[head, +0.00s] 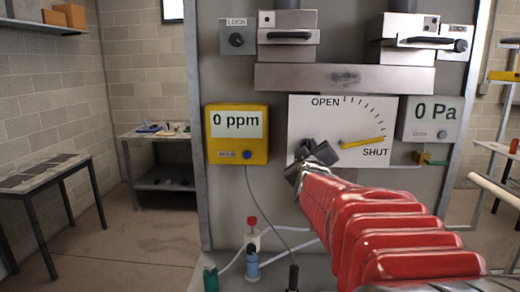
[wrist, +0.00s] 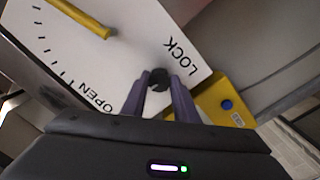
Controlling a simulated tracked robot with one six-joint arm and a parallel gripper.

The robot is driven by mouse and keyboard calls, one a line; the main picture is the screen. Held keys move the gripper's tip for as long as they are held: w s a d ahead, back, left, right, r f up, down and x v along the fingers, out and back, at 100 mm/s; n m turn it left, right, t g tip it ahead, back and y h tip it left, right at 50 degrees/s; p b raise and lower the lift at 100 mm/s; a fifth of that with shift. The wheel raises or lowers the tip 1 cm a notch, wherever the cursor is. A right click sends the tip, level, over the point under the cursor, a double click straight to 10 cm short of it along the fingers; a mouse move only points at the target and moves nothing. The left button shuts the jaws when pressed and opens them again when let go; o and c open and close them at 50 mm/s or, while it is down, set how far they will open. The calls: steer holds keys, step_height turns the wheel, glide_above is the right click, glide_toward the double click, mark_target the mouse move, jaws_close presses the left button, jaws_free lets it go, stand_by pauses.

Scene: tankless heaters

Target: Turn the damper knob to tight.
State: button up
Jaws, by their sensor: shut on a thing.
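The white damper plate (head: 305,115) is on the grey panel, with a scale from OPEN to SHUT. Its yellow pointer (head: 362,141) points right, just above the word SHUT. My gripper (head: 318,153) is at the plate's lower left part. In the wrist view my gripper (wrist: 158,82) is shut on a small dark knob (wrist: 158,78) beside the word LOCK, with one finger on each side. In the head view my gripper hides this knob. The knob's exact turn is hard to read. The yellow pointer also shows in the wrist view (wrist: 82,18), clear of my fingers.
A yellow meter (head: 237,150) reading 0 ppm is close left of the plate. A grey gauge (head: 430,120) reading 0 Pa is close right. Metal latch boxes (head: 288,38) are above. Bottles (head: 252,262) and hoses stand below. A side table (head: 150,134) is at the left back.

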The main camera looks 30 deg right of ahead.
steer(key=shift+d, duration=0.1)
steer(key=shift+m, duration=0.3)
steer(key=shift+m+y, duration=0.6)
steer(key=shift+m, duration=9.5)
steer(key=o, duration=0.8)
steer(key=shift+s, duration=0.1)
steer(key=shift+c, duration=0.2)
steer(key=shift+o, duration=1.4)
steer(key=shift+r, duration=0.1)
